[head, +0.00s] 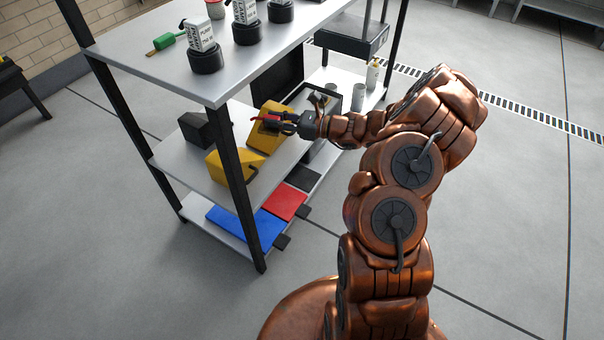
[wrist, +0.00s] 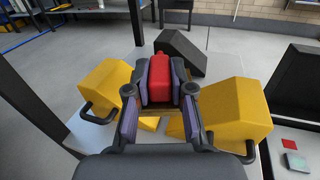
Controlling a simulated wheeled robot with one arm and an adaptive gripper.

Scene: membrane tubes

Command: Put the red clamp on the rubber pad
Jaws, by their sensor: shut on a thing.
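My gripper (head: 280,122) is over the middle shelf (head: 185,160) of the rack. It is shut on the red clamp (wrist: 158,80), which stands between its fingers in the wrist view. In the head view only a small red part of the clamp (head: 258,120) shows. The clamp is over or between two yellow blocks; I cannot tell whether it touches them. Flat blue (head: 243,226), red (head: 287,203) and black (head: 303,178) pieces lie on the lowest shelf. I cannot tell which thing is the rubber pad.
Yellow blocks (head: 230,166) (wrist: 235,108) stand on either side of my gripper, with a black wedge (wrist: 181,50) beyond. A dark raised panel (head: 278,82) stands nearby. Dark rack posts (head: 240,170) and the top shelf (head: 225,85), holding black-based items and a green tool (head: 166,41), limit room.

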